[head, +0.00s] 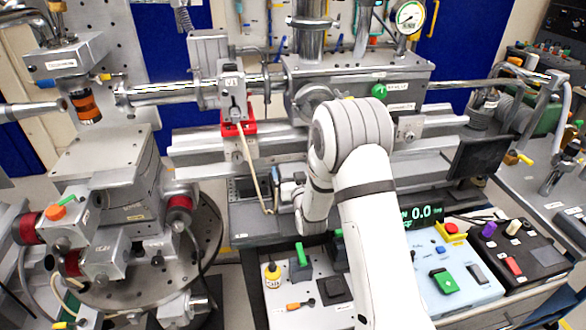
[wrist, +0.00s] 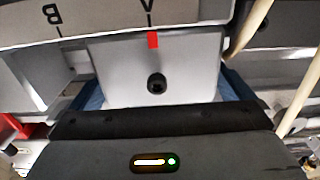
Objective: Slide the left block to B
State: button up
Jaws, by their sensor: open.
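In the head view my gripper (head: 286,190) is small and partly hidden by my white arm, low in front of the rail bench. I cannot make out the block there.
A cream cable (head: 252,172) hangs from the red-based carriage (head: 238,128) close to my gripper; cream cables also show at right in the wrist view (wrist: 298,95). Control boxes (head: 455,275) stand at front right. A heavy round stage (head: 120,285) stands at left.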

jog(key=shift+w, duration=0.1)
jog(key=shift+c, duration=0.4)
jog(key=c, duration=1.2)
